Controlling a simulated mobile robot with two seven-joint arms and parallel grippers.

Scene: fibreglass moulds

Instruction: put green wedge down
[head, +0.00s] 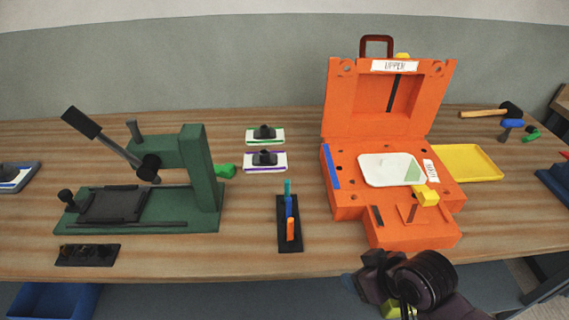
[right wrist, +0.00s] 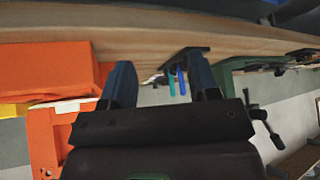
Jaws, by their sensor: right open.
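A green wedge (head: 288,187) stands upright at the far end of a black rack (head: 290,245) on the table, behind a blue wedge (head: 289,206) and an orange wedge (head: 291,230). In the right wrist view the green wedge (right wrist: 172,85) shows beyond and between my fingers, apart from them. My right gripper (head: 362,284) is open and empty off the table's front edge, right of the rack and in front of the orange mould; its fingers also show in the right wrist view (right wrist: 160,72). My left gripper is not in view.
The open orange mould (head: 345,200) stands right of the rack, with a white sheet (head: 385,170) inside. A green press (head: 200,190) stands left. A yellow tray (head: 470,163) and hammer (head: 490,112) lie right. Bare table surrounds the rack.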

